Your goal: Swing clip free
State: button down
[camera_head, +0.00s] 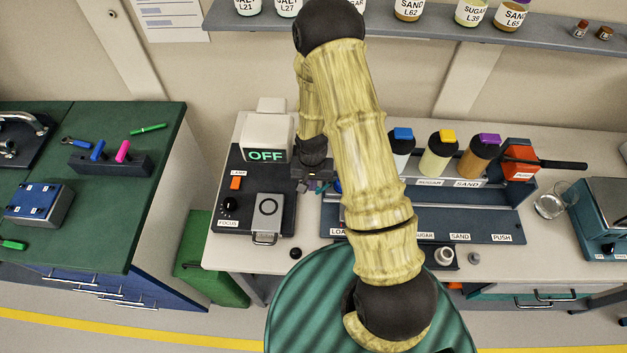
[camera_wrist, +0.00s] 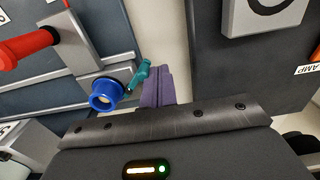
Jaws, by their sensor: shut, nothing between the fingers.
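A small teal clip (camera_wrist: 139,77) sits beside a blue ring-shaped fitting (camera_wrist: 106,95) on a grey bracket in the wrist view. My gripper (camera_wrist: 158,72) shows as purple fingers, shut and empty, just right of the clip. I cannot tell whether the fingers touch the clip. In the head view my gripper (camera_head: 312,187) is between the lamp unit and the rack of jars. My arm hides most of the clip and the fitting there.
A red handle (camera_wrist: 27,47) sticks out left of the fitting. The lamp unit (camera_head: 268,217) stands left of my gripper. Jars marked SUGAR (camera_head: 440,155) and SAND (camera_head: 478,158) and an orange block with a black handle (camera_head: 520,160) are to the right.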

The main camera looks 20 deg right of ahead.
jog(key=shift+s+d, duration=0.1)
jog(key=shift+d, duration=0.05)
jog(key=shift+s+d, duration=0.3)
jog(key=shift+s, duration=0.45)
jog(key=shift+s+d, duration=0.25)
jog(key=shift+s, duration=0.3)
dwell(0.4)
jog(key=shift+s+d+b, duration=0.3)
jog(key=shift+s+d, duration=0.05)
jog(key=shift+d, duration=0.1)
notch_tip(320, 180, up, 7)
jog(key=a+p, duration=0.1)
jog(key=p, duration=0.4)
jog(key=shift+w, duration=0.2)
jog(key=shift+a, duration=0.1)
dwell(0.5)
jog(key=shift+w+r, duration=0.1)
